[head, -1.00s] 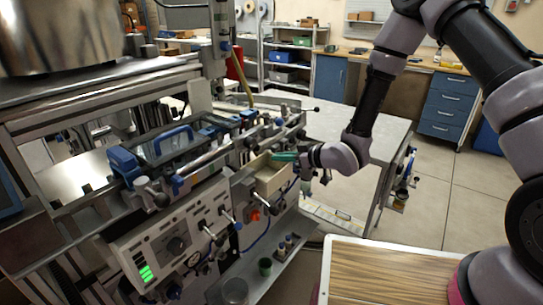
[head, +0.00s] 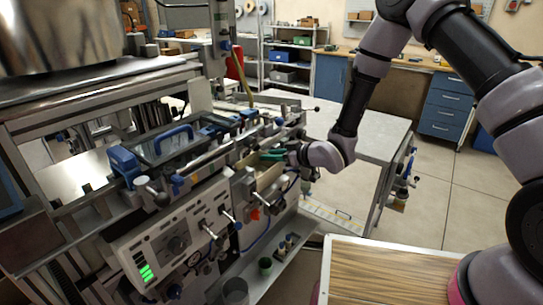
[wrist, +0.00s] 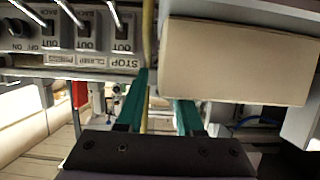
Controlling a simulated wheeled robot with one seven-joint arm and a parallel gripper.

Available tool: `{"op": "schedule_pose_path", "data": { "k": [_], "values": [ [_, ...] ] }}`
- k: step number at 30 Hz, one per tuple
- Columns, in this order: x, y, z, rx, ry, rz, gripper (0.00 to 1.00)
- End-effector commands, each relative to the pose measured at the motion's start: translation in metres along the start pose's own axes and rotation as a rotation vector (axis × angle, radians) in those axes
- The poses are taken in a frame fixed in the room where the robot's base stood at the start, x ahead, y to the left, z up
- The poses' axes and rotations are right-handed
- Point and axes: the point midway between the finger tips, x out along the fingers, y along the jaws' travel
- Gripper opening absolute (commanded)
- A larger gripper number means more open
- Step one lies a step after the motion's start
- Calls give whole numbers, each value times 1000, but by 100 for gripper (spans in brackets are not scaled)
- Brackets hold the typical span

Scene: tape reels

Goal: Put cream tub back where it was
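The cream tub (head: 266,181) is an open-topped box at the front of the machine, below the rail of valves. Its cream face (wrist: 240,62) fills the upper right of the wrist view. My gripper (head: 268,156) has teal fingers and sits at the tub's upper edge, hiding part of its rim. In the wrist view the gripper's two fingers (wrist: 163,90) stand apart with a gap between them. The right fingertip is close to the tub's edge; I cannot tell whether it touches. Nothing shows held between the fingers.
A panel with switches and labels (wrist: 65,35) is beside the tub, upside down in the wrist view. A yellow hose (wrist: 147,35) runs close to the fingers. A lower shelf (head: 275,262) holds small cups. A grey table (head: 375,140) stands behind my forearm.

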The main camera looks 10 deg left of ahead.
Motion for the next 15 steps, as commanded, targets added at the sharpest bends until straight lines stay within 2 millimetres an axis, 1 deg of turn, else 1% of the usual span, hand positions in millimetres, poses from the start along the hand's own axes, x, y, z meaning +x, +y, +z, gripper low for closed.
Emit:
{"op": "schedule_pose_path", "data": {
  "k": [4,7,11,15],
  "values": [
    [-1,0,-3,-1,1,0,36],
    [-13,1,-2,1,-1,2,36],
    [-38,2,-2,2,-1,4,36],
    [-70,1,-2,2,-1,3,36]
  ]
}}
